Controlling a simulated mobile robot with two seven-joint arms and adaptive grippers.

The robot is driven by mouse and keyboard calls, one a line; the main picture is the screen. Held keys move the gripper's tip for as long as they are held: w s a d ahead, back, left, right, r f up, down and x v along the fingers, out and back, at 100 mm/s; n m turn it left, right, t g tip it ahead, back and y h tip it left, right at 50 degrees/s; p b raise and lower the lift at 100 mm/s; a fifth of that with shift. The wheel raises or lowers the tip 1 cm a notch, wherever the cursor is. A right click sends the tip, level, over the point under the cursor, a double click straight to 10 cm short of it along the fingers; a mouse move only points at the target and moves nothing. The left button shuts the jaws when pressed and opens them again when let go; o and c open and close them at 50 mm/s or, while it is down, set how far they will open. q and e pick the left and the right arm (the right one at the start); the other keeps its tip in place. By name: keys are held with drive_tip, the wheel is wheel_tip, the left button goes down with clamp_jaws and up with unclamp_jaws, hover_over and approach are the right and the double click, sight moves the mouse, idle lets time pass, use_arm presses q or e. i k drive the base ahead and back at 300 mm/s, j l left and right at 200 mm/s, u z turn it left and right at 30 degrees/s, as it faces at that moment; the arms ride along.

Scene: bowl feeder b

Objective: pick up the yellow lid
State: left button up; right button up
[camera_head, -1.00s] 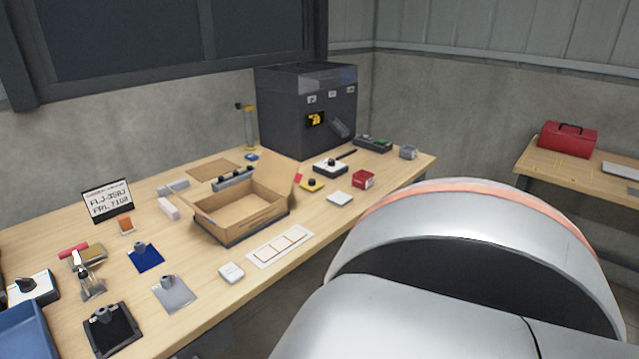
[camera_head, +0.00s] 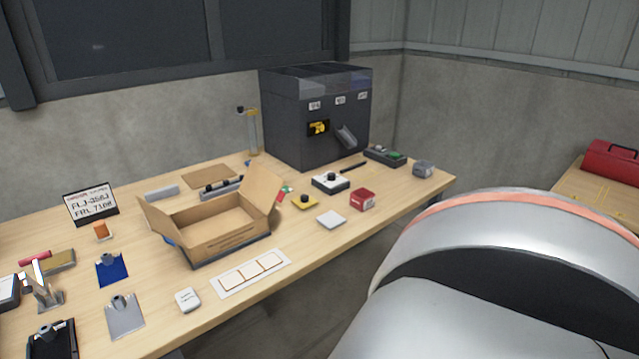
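The yellow lid (camera_head: 305,202) is a small flat yellow piece with a dark knob on top. It lies on the wooden table (camera_head: 330,265) in the head view, just right of the open cardboard box and left of the red block. Nothing touches it that I can see. Neither of my grippers shows in the view.
The open cardboard box (camera_head: 232,236) has raised flaps beside the lid. A dark feeder machine (camera_head: 290,120) is behind. The front right tabletop is clear.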

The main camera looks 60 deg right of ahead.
sight(304, 202)
drive_tip(key=k+l, duration=0.1)
drive_tip(key=l, duration=0.3)
drive_tip(key=k+l, duration=0.1)
drive_tip(key=l, duration=0.25)
drive_tip(key=k+l, duration=0.1)
drive_tip(key=l, duration=0.3)
drive_tip(key=k+l, duration=0.1)
drive_tip(key=l, duration=0.25)
drive_tip(key=k+l, duration=0.1)
drive_tip(key=l, duration=0.3)
